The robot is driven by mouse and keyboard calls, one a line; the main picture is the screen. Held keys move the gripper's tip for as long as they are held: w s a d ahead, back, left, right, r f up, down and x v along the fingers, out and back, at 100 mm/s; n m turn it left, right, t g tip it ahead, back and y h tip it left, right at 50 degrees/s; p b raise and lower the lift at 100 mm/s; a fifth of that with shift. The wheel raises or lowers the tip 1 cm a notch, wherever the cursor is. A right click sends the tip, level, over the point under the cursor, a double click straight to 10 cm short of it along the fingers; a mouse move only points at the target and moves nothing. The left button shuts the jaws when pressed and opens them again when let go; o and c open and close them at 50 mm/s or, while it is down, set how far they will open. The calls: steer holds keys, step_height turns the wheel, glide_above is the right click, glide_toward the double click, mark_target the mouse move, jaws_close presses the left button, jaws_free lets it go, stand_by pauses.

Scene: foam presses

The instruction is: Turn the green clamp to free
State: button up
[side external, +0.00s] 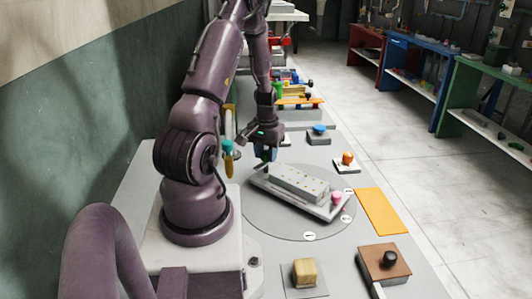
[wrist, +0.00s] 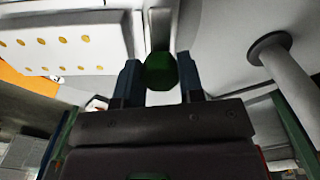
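The green clamp (wrist: 160,72) shows in the wrist view as a dark green, many-sided knob on a pale bar. My gripper (wrist: 161,82) has one finger on each side of it, and both fingers appear to touch it. In the side view my gripper (side external: 266,152) is low at the far left end of a pale block with orange dots (side external: 298,182), and the clamp is mostly hidden there. The block lies on a light plate (side external: 318,208). A pink clamp (side external: 337,198) stands at the plate's near right end. The green clamp's exact turn is hard to read.
The plate sits on a round marked disc (side external: 262,215) in the grey bench. A teal-topped post (side external: 228,146) stands close left of my gripper. Blue (side external: 320,129) and orange (side external: 347,158) knobs, an orange mat (side external: 383,211) and a yellow block (side external: 305,271) lie around.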

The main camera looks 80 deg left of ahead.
mark_target(266, 152)
steer(key=o, duration=0.4)
steer(key=shift+r, duration=0.1)
step_height(266, 152, up, 13)
steer(key=shift+f, duration=0.1)
stand_by(0.7)
steer(key=w+d+r+m+t, duration=0.1)
steer(key=d+r+m+t, duration=0.1)
steer(key=d, duration=0.9)
steer(key=w+d+r+m+t, duration=0.1)
steer(key=d+r+m, duration=0.4)
steer(key=d, duration=0.6)
steer(key=w+d+r+m+t, duration=0.1)
steer(key=d+r+m+t, duration=0.1)
steer(key=d+r+m, duration=0.2)
steer(key=shift+w+d+r+t, duration=0.15)
steer(key=shift+d+r, duration=0.35)
steer(key=shift+d, duration=0.7)
steer(key=shift+w+d+r+t, duration=0.1)
steer(key=shift+d+r, duration=0.4)
steer(key=shift+d, duration=0.65)
steer(key=shift+w+d+r+t, duration=0.15)
steer(key=shift+d+r, duration=0.35)
steer(key=shift+d, duration=0.7)
